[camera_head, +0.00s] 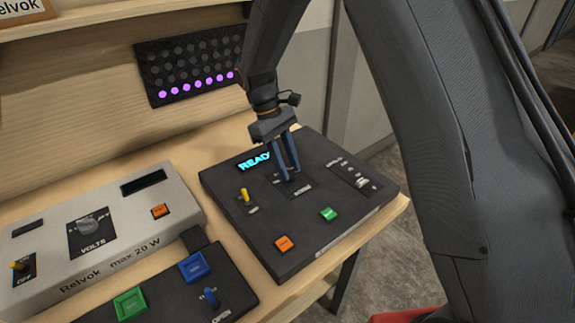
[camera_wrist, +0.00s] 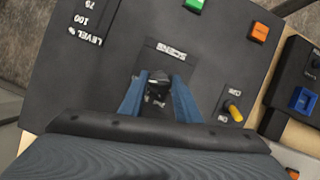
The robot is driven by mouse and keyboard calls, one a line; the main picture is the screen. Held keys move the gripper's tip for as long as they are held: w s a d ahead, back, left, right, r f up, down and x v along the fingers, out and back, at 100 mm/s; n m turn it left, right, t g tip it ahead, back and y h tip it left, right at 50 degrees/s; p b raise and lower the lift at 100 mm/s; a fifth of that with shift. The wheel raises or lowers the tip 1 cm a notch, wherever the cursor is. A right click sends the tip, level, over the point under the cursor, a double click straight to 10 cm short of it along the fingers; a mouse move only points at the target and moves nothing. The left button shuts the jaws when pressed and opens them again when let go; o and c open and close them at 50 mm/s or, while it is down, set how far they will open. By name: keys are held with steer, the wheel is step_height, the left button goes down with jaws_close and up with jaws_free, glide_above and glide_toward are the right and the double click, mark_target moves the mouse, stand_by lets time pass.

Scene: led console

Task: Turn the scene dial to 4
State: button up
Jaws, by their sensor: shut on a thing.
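The dark console (camera_head: 330,225) sits at the right end of the wooden table, with a lit READY display (camera_head: 254,160). My gripper (camera_head: 290,176) reaches down onto its middle, over the scene dial. In the wrist view the black scene dial (camera_wrist: 158,84) sits between the two blue fingertips of my gripper (camera_wrist: 158,98), which are shut on it. The SCENE label (camera_wrist: 172,50) is readable, upside down. The fingers cover much of the dial's scale, so I cannot tell which number it points to.
The console also has a yellow toggle (camera_head: 244,195), an orange button (camera_head: 284,243), a green button (camera_head: 328,213) and a level slider (camera_head: 362,182). A grey power supply (camera_head: 100,235) stands left. An LED panel (camera_head: 190,65) shows a purple bottom row.

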stand_by(0.3)
steer(key=o, duration=1)
steer(key=shift+o, duration=0.2)
steer(key=b+v, duration=0.2)
steer(key=v, duration=0.5)
steer(key=shift+w+r+b, duration=0.15)
steer(key=shift+r+b, duration=0.2)
steer(key=shift+a, duration=0.1)
